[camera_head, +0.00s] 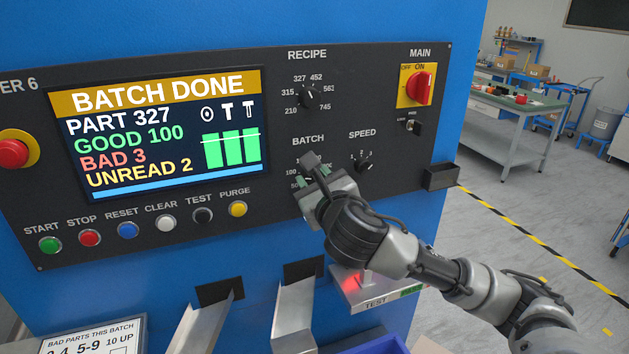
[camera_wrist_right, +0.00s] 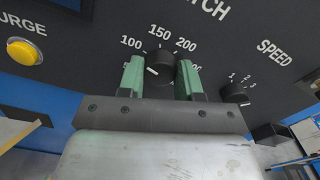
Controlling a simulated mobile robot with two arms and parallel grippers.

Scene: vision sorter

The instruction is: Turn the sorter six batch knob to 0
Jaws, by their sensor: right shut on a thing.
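The batch knob (camera_wrist_right: 160,64) is a black knob on the dark panel, between the two green fingers of my right gripper (camera_wrist_right: 160,78) in the right wrist view. The gripper is shut on it. The knob's white mark appears to point to the lower left. The scale reads 100, 150 and 200 above the knob; lower labels are partly hidden by the fingers. In the head view my right gripper (camera_head: 316,172) covers the knob under the BATCH label, and only 100 and part of 50 show. My left gripper is not in view.
The speed knob (camera_head: 364,164) is close to the right of the gripper, and the recipe knob (camera_head: 310,98) is above. The screen (camera_head: 165,132) reads BATCH DONE. Coloured buttons (camera_head: 128,230) line the panel's lower left. A red main switch (camera_head: 418,88) is at upper right. Metal chutes (camera_head: 293,310) stick out below.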

